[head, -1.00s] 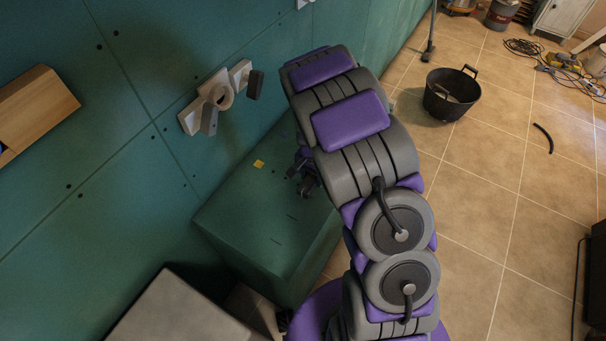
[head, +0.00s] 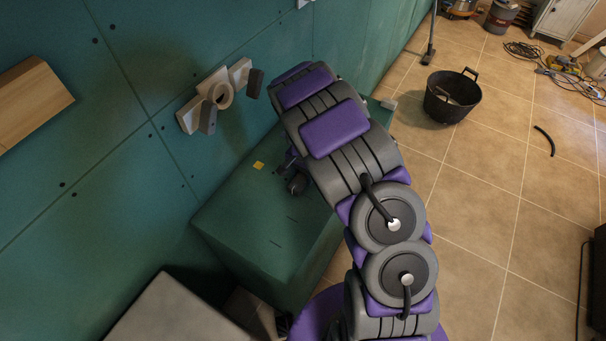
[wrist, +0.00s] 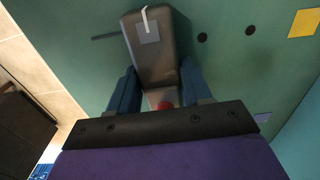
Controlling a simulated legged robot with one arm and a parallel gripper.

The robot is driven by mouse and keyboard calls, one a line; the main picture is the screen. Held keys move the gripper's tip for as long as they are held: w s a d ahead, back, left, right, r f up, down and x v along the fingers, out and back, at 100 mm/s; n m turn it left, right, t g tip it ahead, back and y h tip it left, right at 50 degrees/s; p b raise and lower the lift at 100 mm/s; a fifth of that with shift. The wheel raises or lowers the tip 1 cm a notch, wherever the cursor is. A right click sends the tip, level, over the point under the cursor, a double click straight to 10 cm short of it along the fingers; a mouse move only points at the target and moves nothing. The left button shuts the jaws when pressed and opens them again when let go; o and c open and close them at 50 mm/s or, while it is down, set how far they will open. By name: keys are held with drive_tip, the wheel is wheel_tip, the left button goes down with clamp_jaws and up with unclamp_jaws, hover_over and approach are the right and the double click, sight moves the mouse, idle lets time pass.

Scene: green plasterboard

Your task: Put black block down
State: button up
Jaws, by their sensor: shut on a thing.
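The black block (wrist: 153,62) is between the two dark blue fingers of my gripper (wrist: 160,82) in the wrist view, and the gripper is shut on it. A small grey square and a pale strip show on the block's face. Behind it is the green surface of the box (wrist: 235,75); I cannot tell whether the block touches it. In the head view my gripper (head: 294,178) is over the top of the green box (head: 240,220), small and partly hidden by my arm. The block is hard to make out there.
A yellow square (head: 258,166) and dark slots mark the box top. White wall fixtures with a ring (head: 221,94) and a wooden shelf (head: 30,103) are on the green wall. A black bucket (head: 452,96) stands on the tiled floor. The near box top is clear.

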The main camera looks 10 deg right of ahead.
sight(303, 174)
drive_tip(key=o, duration=1.3)
drive_tip(key=shift+c, duration=0.2)
drive_tip(key=shift+r, duration=0.1)
drive_tip(key=s+d+r+n+p, duration=0.1)
drive_tip(key=s+r, duration=0.2)
drive_tip(key=r, duration=0.7)
drive_tip(key=s+r+p, duration=0.2)
drive_tip(key=s+r, duration=0.1)
drive_tip(key=r, duration=0.6)
drive_tip(key=s+r+n, duration=0.2)
drive_tip(key=s+r, duration=0.2)
drive_tip(key=s, duration=0.6)
drive_tip(key=s+r+n+g, duration=0.1)
drive_tip(key=s+r+n, duration=0.2)
drive_tip(key=s, duration=0.7)
drive_tip(key=s+a+r+n, duration=0.1)
drive_tip(key=s+r+n, duration=0.2)
drive_tip(key=s, duration=0.8)
wheel_tip(303, 174, up, 2)
drive_tip(key=shift+r+g, duration=0.1)
drive_tip(key=shift+g, duration=0.3)
